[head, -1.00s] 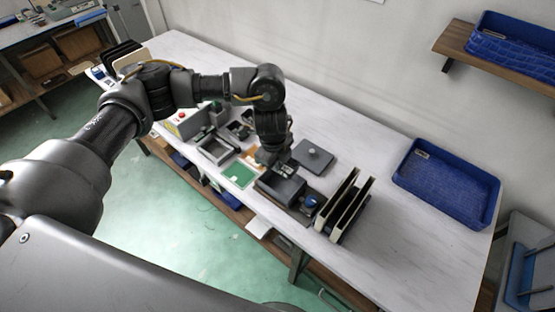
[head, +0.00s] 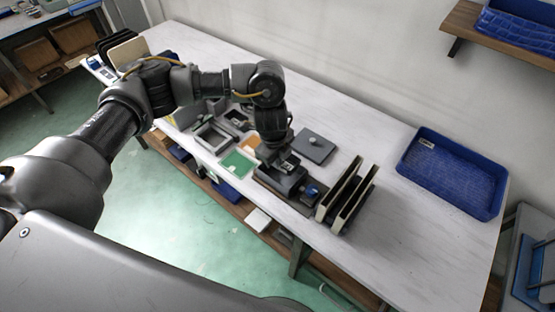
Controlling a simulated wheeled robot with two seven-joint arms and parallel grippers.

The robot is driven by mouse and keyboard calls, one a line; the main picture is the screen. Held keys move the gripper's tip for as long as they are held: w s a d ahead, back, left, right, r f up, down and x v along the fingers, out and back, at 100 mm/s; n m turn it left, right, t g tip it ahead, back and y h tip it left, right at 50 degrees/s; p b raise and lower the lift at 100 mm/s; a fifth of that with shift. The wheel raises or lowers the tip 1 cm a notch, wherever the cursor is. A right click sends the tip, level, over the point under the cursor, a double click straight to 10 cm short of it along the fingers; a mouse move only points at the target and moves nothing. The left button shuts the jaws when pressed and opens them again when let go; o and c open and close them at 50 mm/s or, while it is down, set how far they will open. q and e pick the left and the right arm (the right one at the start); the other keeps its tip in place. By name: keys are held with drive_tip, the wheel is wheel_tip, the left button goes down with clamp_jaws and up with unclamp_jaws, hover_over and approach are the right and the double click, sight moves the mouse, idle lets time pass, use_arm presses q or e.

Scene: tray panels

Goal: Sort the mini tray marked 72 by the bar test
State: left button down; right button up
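My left gripper (head: 284,163) points down over a dark box-like fixture (head: 276,181) near the front edge of the table. Its fingers are small and partly hidden, so I cannot tell whether they are open, shut or holding anything. A small light-and-dark piece shows at the fingertips, too small to identify. A blue knob (head: 312,190) sits at the right end of the fixture. I can read no number 72, so I cannot tell which thing is the mini tray. My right gripper is not in view.
A grey plate with a knob (head: 316,149) lies behind the fixture. A green panel (head: 238,163) and a grey frame (head: 212,137) lie to its left. Upright dark-and-cream panels (head: 350,197) stand to its right. A blue tray (head: 408,176) lies farther right, with bare tabletop between.

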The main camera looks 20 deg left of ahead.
sight(282, 174)
use_arm(q)
wheel_tip(282, 174, down, 3)
drive_tip(key=shift+r+b, duration=0.2)
drive_tip(key=shift+b, duration=0.4)
drive_tip(key=shift+f+b, duration=0.7)
drive_tip(key=shift+f, duration=0.5)
drive_tip(key=c, duration=1.6)
unclamp_jaws()
